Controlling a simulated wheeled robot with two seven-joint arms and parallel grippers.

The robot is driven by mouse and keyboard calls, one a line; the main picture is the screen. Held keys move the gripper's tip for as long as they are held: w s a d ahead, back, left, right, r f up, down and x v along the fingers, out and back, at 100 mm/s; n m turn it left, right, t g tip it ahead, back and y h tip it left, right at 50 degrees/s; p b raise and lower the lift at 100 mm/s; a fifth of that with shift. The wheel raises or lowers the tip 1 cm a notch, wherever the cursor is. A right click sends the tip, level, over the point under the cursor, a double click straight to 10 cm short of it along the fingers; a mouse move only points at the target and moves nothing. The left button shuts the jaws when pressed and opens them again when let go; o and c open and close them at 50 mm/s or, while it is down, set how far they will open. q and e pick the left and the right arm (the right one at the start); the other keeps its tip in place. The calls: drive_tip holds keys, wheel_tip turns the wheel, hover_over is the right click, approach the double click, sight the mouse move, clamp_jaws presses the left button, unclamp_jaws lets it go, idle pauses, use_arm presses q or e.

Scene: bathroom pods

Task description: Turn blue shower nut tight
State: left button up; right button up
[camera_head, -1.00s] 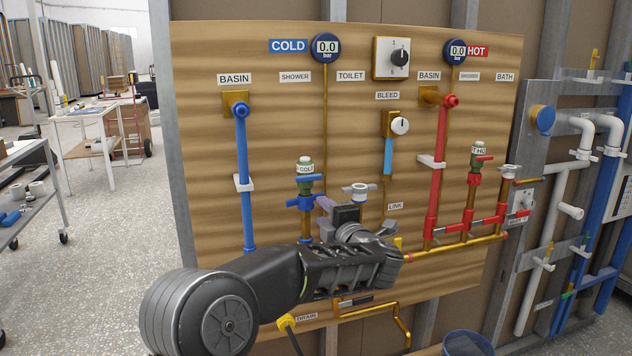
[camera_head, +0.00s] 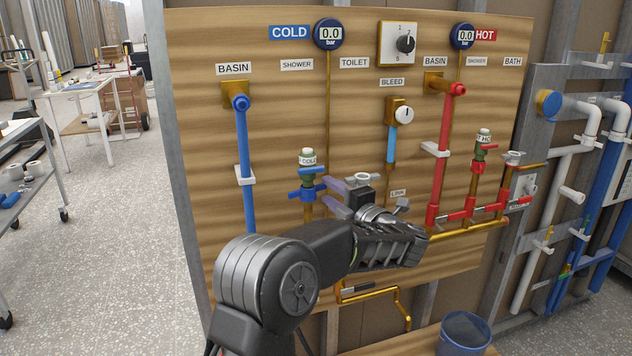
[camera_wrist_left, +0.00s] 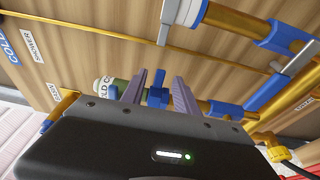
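The blue shower nut (camera_head: 307,194), with short wings, sits on the cold shower pipe below the green-bodied valve (camera_head: 307,172) marked COLD. In the left wrist view a blue winged part, apparently this nut (camera_wrist_left: 157,97), shows between my fingers. My left gripper (camera_head: 328,195) reaches in from the right side of the nut. Its two pale purple fingers are apart, one higher and one lower, with a gap between them. The fingers also show spread in the left wrist view (camera_wrist_left: 160,80). I cannot tell whether they touch the nut. My right gripper is out of view.
The wooden panel (camera_head: 290,110) carries the blue cold basin pipe (camera_head: 246,190) to the left and red hot pipes (camera_head: 440,160) to the right. A brass pipe (camera_head: 375,292) runs low on the panel. A blue bucket (camera_head: 465,332) stands at bottom right.

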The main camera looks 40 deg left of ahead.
sight(322, 186)
use_arm(q)
drive_tip(key=p+x, duration=0.1)
drive_tip(key=x, duration=0.5)
drive_tip(key=shift+w+a, duration=0.15)
drive_tip(key=shift+a, duration=0.25)
drive_tip(key=shift+c, duration=0.5)
clamp_jaws()
